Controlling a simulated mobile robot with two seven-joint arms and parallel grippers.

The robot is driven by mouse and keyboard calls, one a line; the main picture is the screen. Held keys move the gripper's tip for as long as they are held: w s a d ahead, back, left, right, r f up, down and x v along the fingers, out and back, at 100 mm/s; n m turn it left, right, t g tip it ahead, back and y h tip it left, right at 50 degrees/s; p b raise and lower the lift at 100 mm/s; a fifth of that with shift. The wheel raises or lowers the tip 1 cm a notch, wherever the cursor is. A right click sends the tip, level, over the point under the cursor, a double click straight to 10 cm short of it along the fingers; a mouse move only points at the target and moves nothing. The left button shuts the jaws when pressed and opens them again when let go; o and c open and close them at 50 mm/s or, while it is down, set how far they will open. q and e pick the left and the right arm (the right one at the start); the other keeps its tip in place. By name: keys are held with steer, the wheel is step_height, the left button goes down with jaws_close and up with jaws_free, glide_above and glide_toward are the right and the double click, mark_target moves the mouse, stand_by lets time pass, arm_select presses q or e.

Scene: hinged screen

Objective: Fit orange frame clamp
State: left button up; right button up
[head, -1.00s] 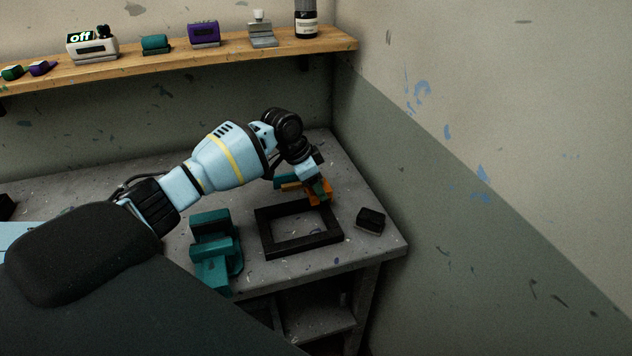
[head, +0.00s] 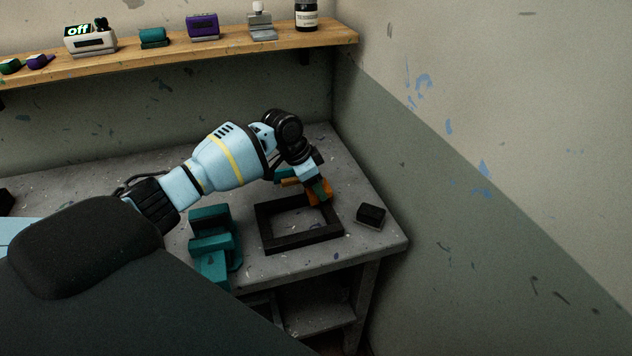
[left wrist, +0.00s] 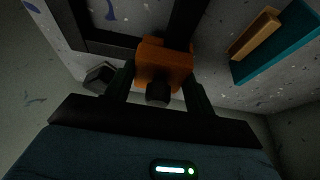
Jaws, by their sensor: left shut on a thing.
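An orange clamp (left wrist: 165,62) is between the fingers of my left gripper (head: 320,188), which is shut on it. In the left wrist view the clamp lies over one bar of the black frame, with a dark round knob facing the camera; I cannot tell whether it is seated on the bar. The black rectangular frame (head: 275,244) lies flat on the grey bench, and the clamp is at its far right corner in the head view. My right gripper is not in view.
A teal fixture (head: 211,243) stands left of the frame. A small black block (head: 371,215) lies to its right. A teal tray holding an orange piece (left wrist: 255,34) lies behind the gripper. A wooden shelf (head: 190,54) with several items runs along the wall above the bench (head: 375,249).

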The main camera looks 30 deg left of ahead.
arm_select(q)
steer(key=shift+f, duration=0.65)
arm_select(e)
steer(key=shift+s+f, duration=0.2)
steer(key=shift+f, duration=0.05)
arm_select(q)
steer(key=o, duration=1.1)
steer(key=shift+c, duration=0.2)
steer(key=shift+r+p, duration=0.35)
steer(key=shift+r, duration=3.2)
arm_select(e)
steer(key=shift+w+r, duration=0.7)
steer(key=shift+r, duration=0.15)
